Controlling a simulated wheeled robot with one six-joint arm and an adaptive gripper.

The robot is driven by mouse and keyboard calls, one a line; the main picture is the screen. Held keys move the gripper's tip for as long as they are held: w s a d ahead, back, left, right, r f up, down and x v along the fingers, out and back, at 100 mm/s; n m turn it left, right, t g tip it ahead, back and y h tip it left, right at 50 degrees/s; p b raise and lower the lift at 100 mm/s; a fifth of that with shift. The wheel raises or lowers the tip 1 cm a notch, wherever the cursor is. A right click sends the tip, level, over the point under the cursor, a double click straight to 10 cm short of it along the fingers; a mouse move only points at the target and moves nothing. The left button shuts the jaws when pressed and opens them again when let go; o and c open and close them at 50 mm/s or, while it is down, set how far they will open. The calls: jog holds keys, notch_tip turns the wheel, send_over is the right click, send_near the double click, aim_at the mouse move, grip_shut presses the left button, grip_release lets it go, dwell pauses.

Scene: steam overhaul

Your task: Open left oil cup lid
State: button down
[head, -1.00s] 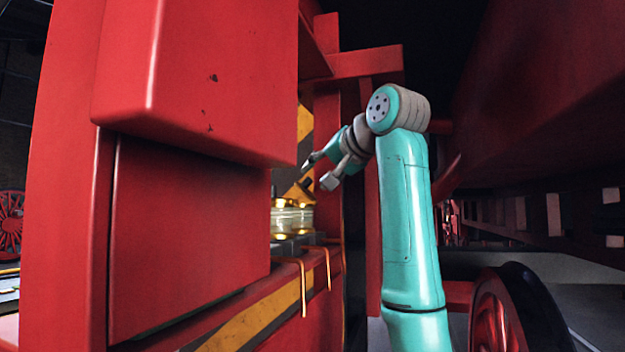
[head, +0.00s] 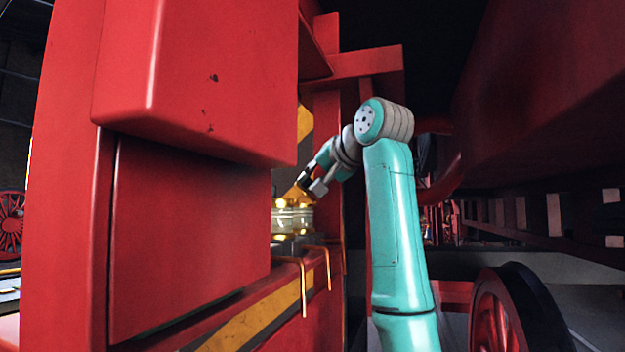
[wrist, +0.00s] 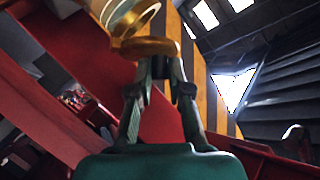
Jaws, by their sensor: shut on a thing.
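The oil cup, clear glass with brass, stands on a dark base beside the red frame in the head view (head: 292,221); part of its glass body shows at the top of the wrist view (wrist: 128,14). Its brass lid is a gold disc at the fingertips in the wrist view (wrist: 150,46). My gripper (head: 309,186) is at the top of the cup, shut on the lid by a small dark part between the fingertips (wrist: 160,70). The red casing hides the cup's left side in the head view.
A large red casing (head: 190,240) fills the left, close to the cup. Thin copper pipes (head: 303,285) bend over the ledge below it. A yellow-and-black striped panel (wrist: 190,50) stands behind. A dark wheel with red spokes (head: 495,315) is at lower right.

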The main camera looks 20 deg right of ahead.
jog(key=shift+s+d+m+t, duration=0.15)
jog(key=shift+d+m+t, duration=0.15)
jog(key=shift+d, duration=0.05)
jog(key=shift+s+d+m+t+y, duration=0.25)
jog(key=shift+m+t+y, duration=0.2)
jog(key=shift+t, duration=0.25)
jog(key=c, duration=1.1)
grip_release()
jog(key=v, duration=1.2)
